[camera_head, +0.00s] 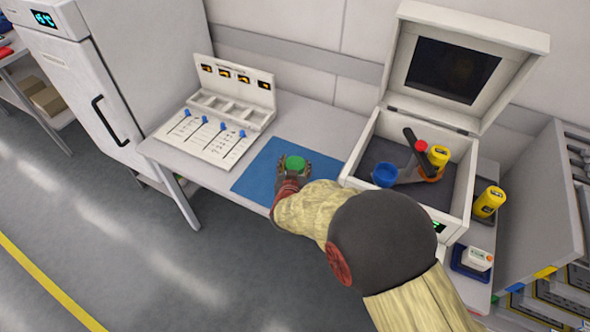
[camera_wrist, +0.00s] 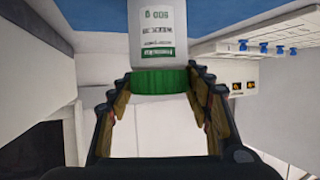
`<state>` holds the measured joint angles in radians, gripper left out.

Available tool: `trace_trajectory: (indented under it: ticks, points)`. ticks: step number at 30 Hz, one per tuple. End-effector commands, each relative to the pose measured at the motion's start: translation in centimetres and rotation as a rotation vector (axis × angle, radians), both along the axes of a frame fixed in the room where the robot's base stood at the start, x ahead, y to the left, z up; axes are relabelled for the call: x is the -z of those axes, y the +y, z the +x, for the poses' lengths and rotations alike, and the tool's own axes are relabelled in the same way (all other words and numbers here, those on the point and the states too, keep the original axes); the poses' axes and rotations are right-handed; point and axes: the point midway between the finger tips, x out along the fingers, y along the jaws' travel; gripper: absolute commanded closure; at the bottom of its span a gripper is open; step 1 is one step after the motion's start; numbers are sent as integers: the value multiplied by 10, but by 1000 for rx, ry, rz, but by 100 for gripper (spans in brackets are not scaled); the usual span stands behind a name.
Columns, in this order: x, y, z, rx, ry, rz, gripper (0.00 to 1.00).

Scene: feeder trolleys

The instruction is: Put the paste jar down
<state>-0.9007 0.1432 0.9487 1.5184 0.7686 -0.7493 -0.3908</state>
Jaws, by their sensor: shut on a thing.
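The paste jar has a green lid (camera_head: 295,163) and a white labelled body (camera_wrist: 158,40). My gripper (camera_head: 292,175) is over the blue mat (camera_head: 262,168) on the table and is shut on the jar. In the wrist view my gripper's two fingers (camera_wrist: 163,98) flank the jar at its green lid. The jar's body reaches toward the blue mat in the wrist view. I cannot tell whether the jar's base touches the mat.
An open-lidded box (camera_head: 365,148) stands to the right, with a blue cup (camera_head: 385,175) and a yellow container (camera_head: 438,157) inside. Another yellow bottle (camera_head: 489,202) stands right of it.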

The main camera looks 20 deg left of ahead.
Motion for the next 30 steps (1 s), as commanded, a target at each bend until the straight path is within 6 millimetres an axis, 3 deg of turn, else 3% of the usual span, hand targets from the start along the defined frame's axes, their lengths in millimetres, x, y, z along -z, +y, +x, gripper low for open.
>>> trace_trajectory:
  ticks: [3,14,15,24,30]
  points:
    - [13,1,1,-1,-4,3,100]
    - [15,1,0,-1,-3,3,100]
    - [17,0,0,-1,-1,1,50]
    - [16,0,0,-1,-1,1,33]
    - [16,0,0,-1,-1,1,32]
